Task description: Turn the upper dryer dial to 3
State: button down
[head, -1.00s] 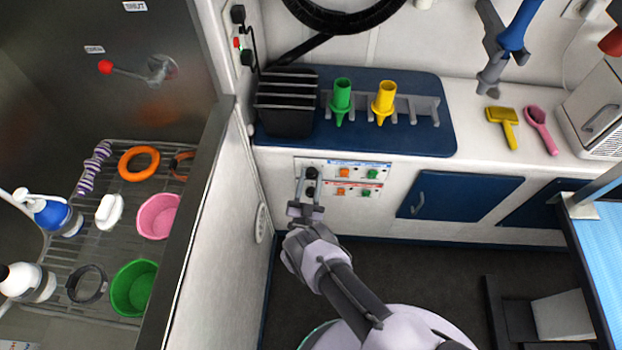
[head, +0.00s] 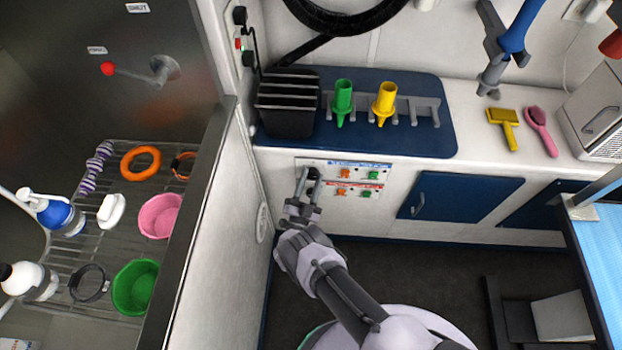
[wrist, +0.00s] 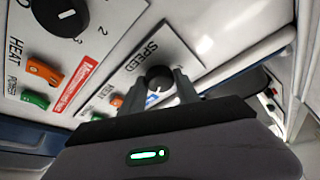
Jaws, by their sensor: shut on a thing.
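The upper dryer dial (wrist: 158,78) is a dark round knob on a white panel marked SPEED, with a blue label partly hidden by my fingers. My gripper (wrist: 156,88) is shut on it, one finger on each side. Its pointer and setting cannot be read. In the head view my gripper (head: 309,174) reaches up to the upper dial at the left end of the control panel (head: 330,163), largely covering it. The lower dial (wrist: 60,15) is black with a white pointer line, beside the numbers 2 and 3, on the red-labelled panel.
Orange and green switches (wrist: 43,72) sit beside the dials. A blue cabinet door (head: 465,196) is to the right of the panel. Above is the counter with a blue mat (head: 400,143), a black slotted holder (head: 287,118) and green and yellow nozzles. A white partition (head: 222,215) stands close on the left.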

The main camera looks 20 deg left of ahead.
jog(key=c, duration=0.9)
grip_release()
jog(key=shift+s, duration=0.1)
jog(key=b+v, duration=0.4)
jog(key=v, duration=1.3)
jog(key=shift+f, duration=0.1)
jog(key=shift+d, duration=0.1)
